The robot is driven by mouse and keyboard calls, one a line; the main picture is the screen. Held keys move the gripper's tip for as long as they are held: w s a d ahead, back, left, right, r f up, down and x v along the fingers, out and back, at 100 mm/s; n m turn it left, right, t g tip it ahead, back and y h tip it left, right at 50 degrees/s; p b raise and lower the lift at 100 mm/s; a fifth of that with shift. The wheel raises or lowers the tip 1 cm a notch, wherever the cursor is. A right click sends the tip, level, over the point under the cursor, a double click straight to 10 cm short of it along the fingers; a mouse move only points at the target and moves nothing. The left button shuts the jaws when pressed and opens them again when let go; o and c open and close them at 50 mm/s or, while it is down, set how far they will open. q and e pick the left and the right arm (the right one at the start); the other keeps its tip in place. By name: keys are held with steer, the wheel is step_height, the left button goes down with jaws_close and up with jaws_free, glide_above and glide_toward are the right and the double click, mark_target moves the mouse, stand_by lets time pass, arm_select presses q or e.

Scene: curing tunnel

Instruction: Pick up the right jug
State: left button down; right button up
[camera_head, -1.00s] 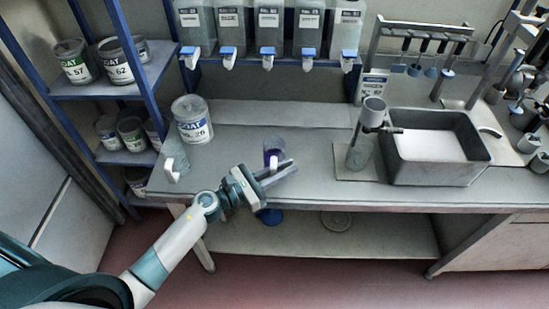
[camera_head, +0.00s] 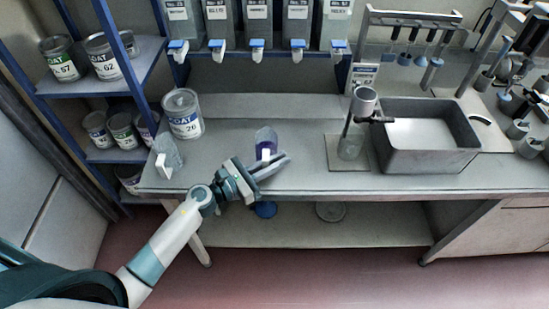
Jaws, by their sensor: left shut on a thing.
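The right jug (camera_head: 265,138) is a clear jug with a white handle and some purple-blue content, near the front edge of the bench. My left gripper (camera_head: 273,166) is at its near side, shut on it at the handle. The fingers hide its lower part, so I cannot tell whether its base touches the bench. Another clear jug (camera_head: 172,150) with a white handle stands to the left at the bench edge. My right gripper is not in view.
A large paint can (camera_head: 182,112) stands behind the left jug. A mixer (camera_head: 362,104) and a grey sink (camera_head: 430,160) are to the right. Dispensers (camera_head: 258,22) with taps hang behind. The bench (camera_head: 225,140) is clear between the can and right jug.

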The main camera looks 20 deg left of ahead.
arm_select(q)
steer(key=shift+r, duration=0.25)
step_height(320, 180, up, 27)
steer(key=p, duration=1)
steer(key=shift+r, duration=0.2)
stand_by(0.8)
stand_by(0.6)
